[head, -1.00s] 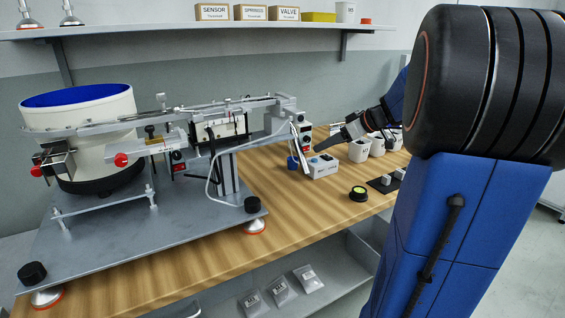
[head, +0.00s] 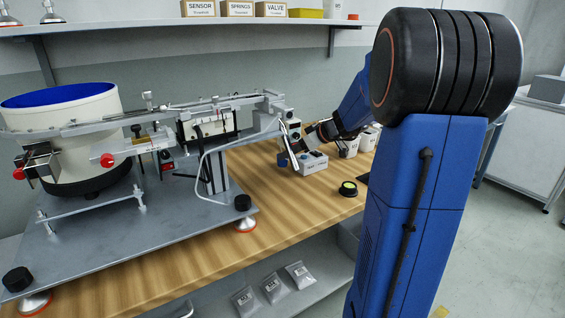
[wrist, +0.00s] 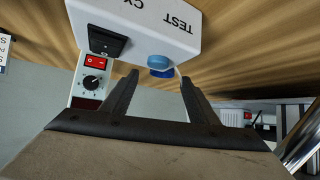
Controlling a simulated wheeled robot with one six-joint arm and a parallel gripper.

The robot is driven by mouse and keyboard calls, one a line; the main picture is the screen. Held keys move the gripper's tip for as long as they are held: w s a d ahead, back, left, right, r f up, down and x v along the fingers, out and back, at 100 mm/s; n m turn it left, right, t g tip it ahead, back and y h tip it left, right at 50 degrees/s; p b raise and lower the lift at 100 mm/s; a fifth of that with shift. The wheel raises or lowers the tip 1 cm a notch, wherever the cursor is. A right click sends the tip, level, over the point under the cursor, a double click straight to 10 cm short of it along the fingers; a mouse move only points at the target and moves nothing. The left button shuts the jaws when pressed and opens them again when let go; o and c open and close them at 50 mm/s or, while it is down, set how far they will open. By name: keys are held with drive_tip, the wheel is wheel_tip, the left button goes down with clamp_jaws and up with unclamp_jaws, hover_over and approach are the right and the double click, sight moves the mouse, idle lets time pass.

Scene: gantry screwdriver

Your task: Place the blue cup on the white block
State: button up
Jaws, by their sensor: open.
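The blue cup (head: 283,160) is small and stands on the wooden table at the left side of the white block (head: 313,163). In the wrist view the blue cup (wrist: 160,65) shows beside the white block (wrist: 145,25), which carries the lettering TEST and a black socket. My gripper (wrist: 158,77) is open and empty. Its two fingers point at the blue cup, which appears between and just beyond the fingertips. I cannot tell whether the fingers touch it. In the head view my gripper is small and partly lost against the machine parts above the block.
A feeder machine with a white bowl (head: 65,145) fills the table's left side, its rail ending close to my gripper. A red-switch control box (wrist: 92,80) is near my left finger. White bins (head: 347,148) and a black-green disc (head: 348,188) are on the right.

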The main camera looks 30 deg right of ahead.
drive_tip(key=x, duration=0.5)
drive_tip(key=shift+a+f, duration=0.1)
drive_tip(key=c, duration=1.2)
